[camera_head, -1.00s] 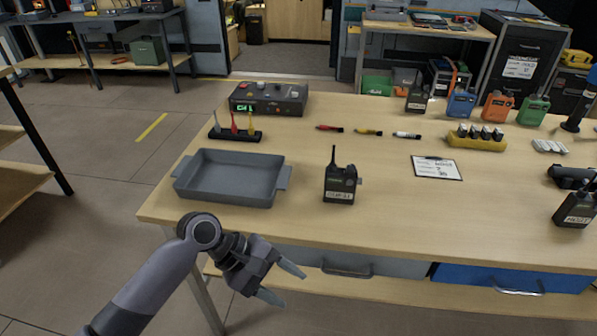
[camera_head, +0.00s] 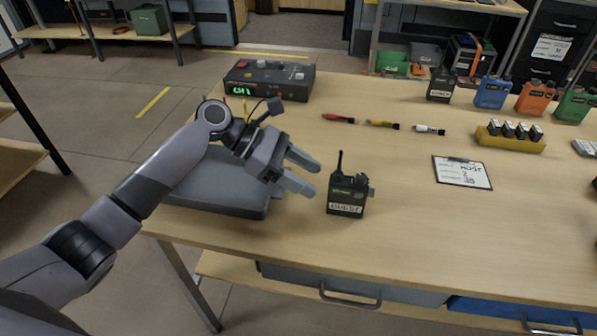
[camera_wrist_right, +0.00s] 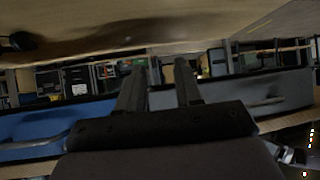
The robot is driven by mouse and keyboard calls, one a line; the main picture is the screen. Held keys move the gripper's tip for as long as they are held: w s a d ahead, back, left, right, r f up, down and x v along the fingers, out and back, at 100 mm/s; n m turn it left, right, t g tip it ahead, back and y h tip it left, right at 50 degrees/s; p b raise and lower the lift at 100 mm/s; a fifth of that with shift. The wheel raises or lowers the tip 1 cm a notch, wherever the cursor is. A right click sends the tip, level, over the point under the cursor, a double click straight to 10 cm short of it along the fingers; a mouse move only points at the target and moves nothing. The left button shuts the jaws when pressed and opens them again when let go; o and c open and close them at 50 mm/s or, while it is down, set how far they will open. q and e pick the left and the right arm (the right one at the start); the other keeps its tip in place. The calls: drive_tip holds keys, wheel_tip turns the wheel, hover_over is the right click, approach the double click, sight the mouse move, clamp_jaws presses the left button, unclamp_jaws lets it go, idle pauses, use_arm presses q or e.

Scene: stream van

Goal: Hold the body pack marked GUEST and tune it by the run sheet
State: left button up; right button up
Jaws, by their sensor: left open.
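The black body pack marked GUEST (camera_head: 347,195) stands upright on the table with its antenna up and a knob at its right side. My left gripper (camera_head: 314,177) is open and empty, its fingertips just left of the pack and apart from it. The run sheet (camera_head: 462,172) lies on a clipboard to the right; its small writing seems to read HOST with numbers below. My right gripper (camera_wrist_right: 160,88) shows only in the right wrist view, open with nothing between its fingers, facing the drawer fronts.
A grey tray (camera_head: 215,203) lies partly hidden under my left arm. A control box (camera_head: 268,80) showing CH1 stands behind it.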

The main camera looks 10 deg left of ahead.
sight(340, 195)
use_arm(q)
drive_tip(key=b+x, duration=0.4)
drive_tip(key=b, duration=0.1)
drive_tip(key=shift+f, duration=0.4)
drive_tip(key=shift+d+f+p, duration=0.2)
drive_tip(key=shift+d+p, duration=0.85)
drive_tip(key=shift+d, duration=0.15)
drive_tip(key=shift+x, duration=0.8)
drive_tip(key=shift+f, duration=0.15)
use_arm(e)
drive_tip(key=shift+w+a+f, duration=0.1)
drive_tip(key=shift+w+f, duration=0.15)
drive_tip(key=shift+f, duration=0.3)
drive_tip(key=shift+w+a+f, duration=0.1)
drive_tip(key=shift+w+f, duration=0.1)
drive_tip(key=shift+f, duration=0.35)
drive_tip(key=shift+s+f, duration=0.1)
